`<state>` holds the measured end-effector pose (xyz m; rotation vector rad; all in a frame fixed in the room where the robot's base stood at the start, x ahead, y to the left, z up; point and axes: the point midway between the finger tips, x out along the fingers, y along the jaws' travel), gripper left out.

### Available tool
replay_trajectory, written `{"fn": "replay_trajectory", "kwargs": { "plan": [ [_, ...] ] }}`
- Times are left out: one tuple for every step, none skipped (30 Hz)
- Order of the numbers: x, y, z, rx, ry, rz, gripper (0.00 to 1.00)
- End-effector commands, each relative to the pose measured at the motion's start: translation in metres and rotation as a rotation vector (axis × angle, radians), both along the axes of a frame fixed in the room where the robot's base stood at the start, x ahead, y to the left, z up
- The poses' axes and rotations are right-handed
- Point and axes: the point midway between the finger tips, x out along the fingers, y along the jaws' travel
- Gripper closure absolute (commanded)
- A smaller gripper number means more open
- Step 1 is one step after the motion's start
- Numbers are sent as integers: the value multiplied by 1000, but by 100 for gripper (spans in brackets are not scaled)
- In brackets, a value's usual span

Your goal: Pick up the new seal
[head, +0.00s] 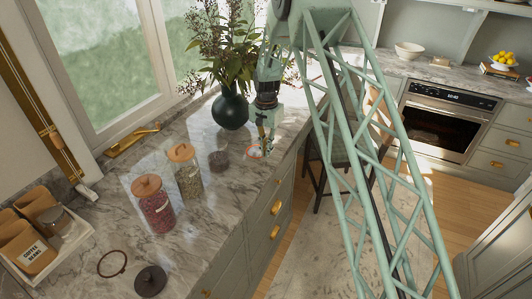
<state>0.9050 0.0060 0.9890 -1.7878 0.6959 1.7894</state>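A small orange-rimmed round piece (254,154), which looks like a seal ring, lies on the marble counter (205,215) near its right edge. My gripper (264,145) points down right above and beside this piece, with its fingertips close to it. The fingers are small and partly blend with the piece, so I cannot tell whether they touch it or how far apart they are. A second, dark red ring (112,264) lies flat at the front left of the counter. The picture does not mark which ring is new.
A small dark jar (219,161), two cork-lidded jars (189,178) (156,210) and a dark round lid (151,281) stand on the counter. A dark green vase (230,108) with branches is behind my gripper. A tray with canisters (30,250) is at left.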

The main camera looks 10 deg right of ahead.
Motion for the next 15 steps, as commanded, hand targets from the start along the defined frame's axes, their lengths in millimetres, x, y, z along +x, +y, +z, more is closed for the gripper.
{"fn": "replay_trajectory", "kwargs": {
  "plan": [
    [-4, 1, 1, 0, -1, 0, 100],
    [-7, 1, 1, 0, 0, 0, 100],
    [-11, 1, 1, 0, 0, 0, 100],
    [-14, 2, 2, 0, 0, 0, 100],
    [-17, 2, 2, 0, 0, 0, 100],
    [-22, 3, 3, 0, 0, 0, 100],
    [-26, 3, 3, 0, -1, 0, 100],
    [-31, 3, 3, 0, 0, 0, 100],
    [-37, 4, 4, 0, 0, 0, 100],
    [-42, 5, 5, 0, 0, 0, 100],
    [-48, 5, 5, 0, 0, 0, 100],
    [-55, 6, 5, 0, 0, 0, 100],
    [-60, 6, 6, 0, 0, 0, 100],
    [-65, 7, 7, 0, 0, 0, 100],
    [-72, 7, 7, 0, -1, 0, 100]
  ]
}}
